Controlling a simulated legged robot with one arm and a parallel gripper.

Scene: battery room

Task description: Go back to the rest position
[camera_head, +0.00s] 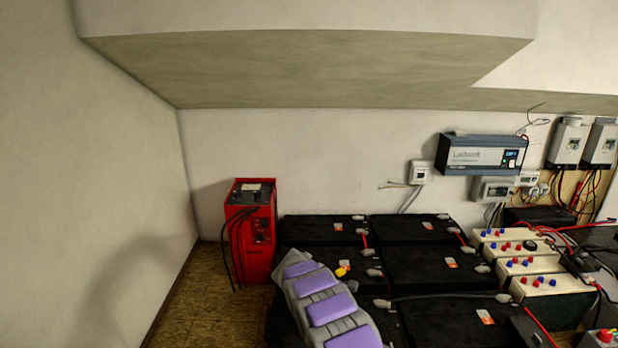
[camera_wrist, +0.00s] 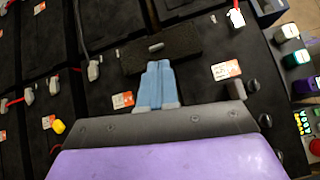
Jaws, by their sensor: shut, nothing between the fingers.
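My gripper (camera_wrist: 158,68) shows in the wrist view as two light-blue fingers pressed together, with nothing between them. It is over the top of a black battery (camera_wrist: 195,75), near a dark rectangular block (camera_wrist: 185,50); I cannot tell whether the fingertips touch it. In the head view my grey and purple arm (camera_head: 325,305) reaches in from the bottom over the black batteries (camera_head: 430,268). The gripper itself cannot be made out there.
A red charger unit (camera_head: 262,240) stands on the floor left of the batteries. Cream batteries (camera_head: 525,265) with red and blue terminals stand at the right. A wall inverter (camera_head: 480,155) and cables are behind. The brown floor (camera_head: 205,300) at the left is clear.

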